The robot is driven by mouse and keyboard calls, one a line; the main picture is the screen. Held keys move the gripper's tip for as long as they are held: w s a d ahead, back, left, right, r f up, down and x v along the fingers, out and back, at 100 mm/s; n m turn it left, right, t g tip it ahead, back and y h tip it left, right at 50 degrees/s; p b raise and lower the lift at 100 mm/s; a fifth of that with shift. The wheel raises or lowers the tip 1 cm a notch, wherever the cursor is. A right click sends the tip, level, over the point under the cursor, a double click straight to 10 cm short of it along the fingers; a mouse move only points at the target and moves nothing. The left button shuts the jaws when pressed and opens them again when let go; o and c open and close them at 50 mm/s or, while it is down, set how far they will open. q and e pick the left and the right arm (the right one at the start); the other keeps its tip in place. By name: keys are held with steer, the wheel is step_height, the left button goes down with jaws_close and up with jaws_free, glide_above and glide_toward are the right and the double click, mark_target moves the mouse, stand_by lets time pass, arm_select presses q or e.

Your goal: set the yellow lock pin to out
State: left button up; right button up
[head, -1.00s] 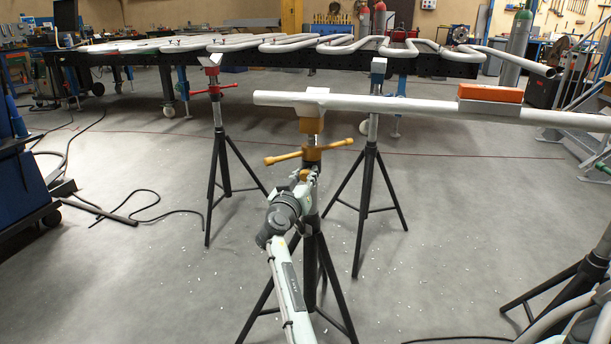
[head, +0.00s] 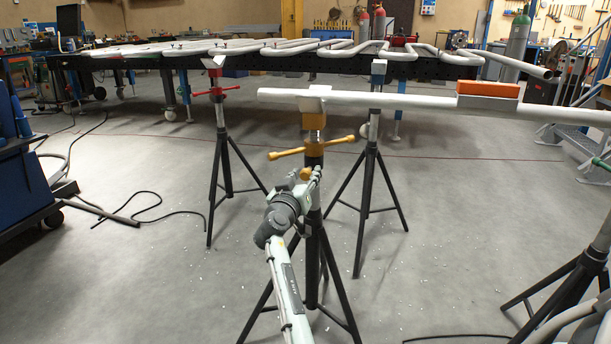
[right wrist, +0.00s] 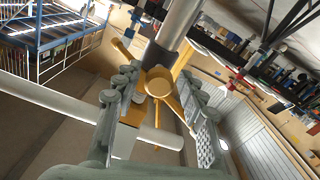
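The yellow lock pin (head: 305,174) is a small round knob on the near side of the black pipe stand (head: 313,240), below the yellow T-bar handle (head: 312,148). In the right wrist view the pin's round end (right wrist: 158,82) faces the camera. My right gripper (head: 311,179) is at the pin. In the right wrist view its two ridged fingers (right wrist: 160,95) stand on either side of the knob with gaps, so it looks open. The pin's shaft is hidden behind the knob, so whether it is in or out cannot be told. My left gripper is not in view.
A white pipe (head: 400,103) with an orange block (head: 488,89) lies across the stand's head. A red-handled stand (head: 218,92) and another black tripod (head: 372,170) stand behind. A long table (head: 300,64) bears serpentine coils.

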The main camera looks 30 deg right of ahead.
mark_target(305, 170)
steer(key=shift+d, duration=0.1)
step_height(305, 170, up, 10)
steer(key=shift+r, duration=0.1)
stand_by(0.5)
stand_by(0.5)
